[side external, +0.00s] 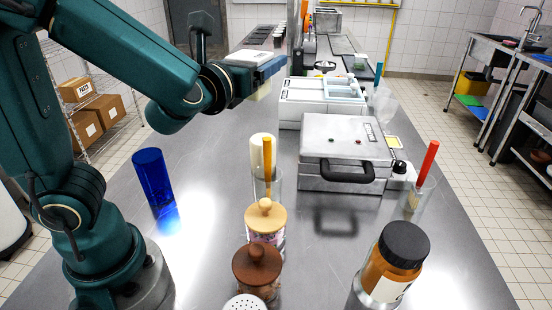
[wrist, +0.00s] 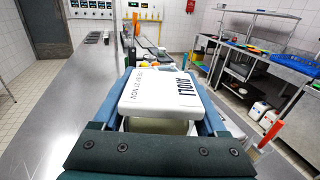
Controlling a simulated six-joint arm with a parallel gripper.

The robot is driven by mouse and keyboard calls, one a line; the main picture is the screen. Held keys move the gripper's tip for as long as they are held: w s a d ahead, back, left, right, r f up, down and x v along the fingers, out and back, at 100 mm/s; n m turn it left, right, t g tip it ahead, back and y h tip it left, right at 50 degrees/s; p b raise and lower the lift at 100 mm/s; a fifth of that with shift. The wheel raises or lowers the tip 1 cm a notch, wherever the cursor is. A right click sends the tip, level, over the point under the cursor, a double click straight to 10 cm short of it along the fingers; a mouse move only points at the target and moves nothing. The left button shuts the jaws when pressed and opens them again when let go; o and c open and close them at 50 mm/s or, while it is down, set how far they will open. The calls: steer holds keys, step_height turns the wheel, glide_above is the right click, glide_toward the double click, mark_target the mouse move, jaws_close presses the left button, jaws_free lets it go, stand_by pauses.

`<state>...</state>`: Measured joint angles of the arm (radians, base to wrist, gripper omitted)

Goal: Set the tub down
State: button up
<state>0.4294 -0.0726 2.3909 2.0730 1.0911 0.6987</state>
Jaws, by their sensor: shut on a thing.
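The tub (side external: 262,91) has pale yellow contents and a white lid. In the wrist view its lid (wrist: 160,92) fills the middle, with dark print reading AIOLI. My gripper (side external: 266,66) is shut on the tub, with a blue finger along each side of it in the wrist view. The tub looks upright and appears held above the steel counter (side external: 215,165). Its underside and the spot beneath it are not clearly visible.
A silver press (side external: 340,140) with a black handle and a white container unit (side external: 322,98) stand right of the tub. A blue cup (side external: 153,178), lidded jars (side external: 266,222) and a brown bottle (side external: 396,262) stand nearer. Left of the press the counter has bare room.

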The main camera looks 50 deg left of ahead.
steer(key=s+a+f+n+g+y, duration=0.2)
steer(key=a+f+y, duration=0.1)
steer(key=a+f, duration=0.4)
steer(key=s+a+f+n+g+y, duration=0.2)
steer(key=a+f+n+y, duration=0.1)
steer(key=a+f, duration=0.4)
steer(key=a, duration=0.3)
steer(key=shift+a+g, duration=0.25)
steer(key=shift+g, duration=0.15)
steer(key=shift+f, duration=4.75)
steer(key=shift+f, duration=0.15)
steer(key=o, duration=1.5)
